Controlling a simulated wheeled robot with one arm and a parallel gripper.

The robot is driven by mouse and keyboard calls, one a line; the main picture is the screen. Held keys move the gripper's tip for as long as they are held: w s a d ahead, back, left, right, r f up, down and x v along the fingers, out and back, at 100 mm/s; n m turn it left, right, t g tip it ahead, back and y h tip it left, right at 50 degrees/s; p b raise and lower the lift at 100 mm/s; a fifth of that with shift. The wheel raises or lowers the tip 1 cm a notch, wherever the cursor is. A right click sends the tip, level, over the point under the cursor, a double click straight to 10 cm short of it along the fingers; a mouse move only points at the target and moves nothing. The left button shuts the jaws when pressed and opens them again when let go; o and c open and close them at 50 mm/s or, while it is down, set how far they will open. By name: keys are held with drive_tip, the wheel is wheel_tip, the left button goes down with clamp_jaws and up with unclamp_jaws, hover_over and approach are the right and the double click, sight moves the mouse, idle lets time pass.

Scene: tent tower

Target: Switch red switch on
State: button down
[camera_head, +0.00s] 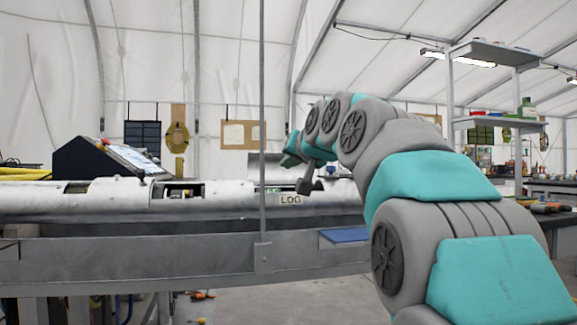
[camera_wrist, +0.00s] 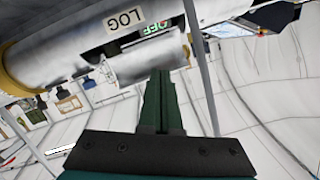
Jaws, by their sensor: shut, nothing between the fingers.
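I cannot make out a red switch in either view. A long silver cylinder with a LOG label (camera_head: 290,199) lies across the head view; in the wrist view it is at the upper left. Beside the label, the wrist view shows an opening with green OFF lettering (camera_wrist: 160,28). My gripper (camera_wrist: 163,76) shows dark green fingers, shut and empty, pointing towards the cylinder just below the opening. In the head view the end of my arm is over the cylinder near the label and partly hides the opening. I cannot tell whether the fingers touch anything.
A curved silver cover (camera_wrist: 147,62) stands by the opening, close to the fingertips. A thin vertical post (camera_head: 262,120) rises in front of the cylinder. A sloped console (camera_head: 100,158) is at the left, and shelves (camera_head: 490,118) stand at the right.

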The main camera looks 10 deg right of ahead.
drive_tip(key=x, duration=0.8)
drive_tip(key=shift+w+f, duration=0.1)
drive_tip(key=shift+f, duration=0.1)
drive_tip(key=shift+a+f+b, duration=0.25)
drive_tip(key=shift+a+f, duration=0.15)
drive_tip(key=shift+f, duration=0.45)
drive_tip(key=shift+a+f+b, duration=0.25)
drive_tip(key=shift+a+f, duration=0.15)
drive_tip(key=shift+f, duration=0.5)
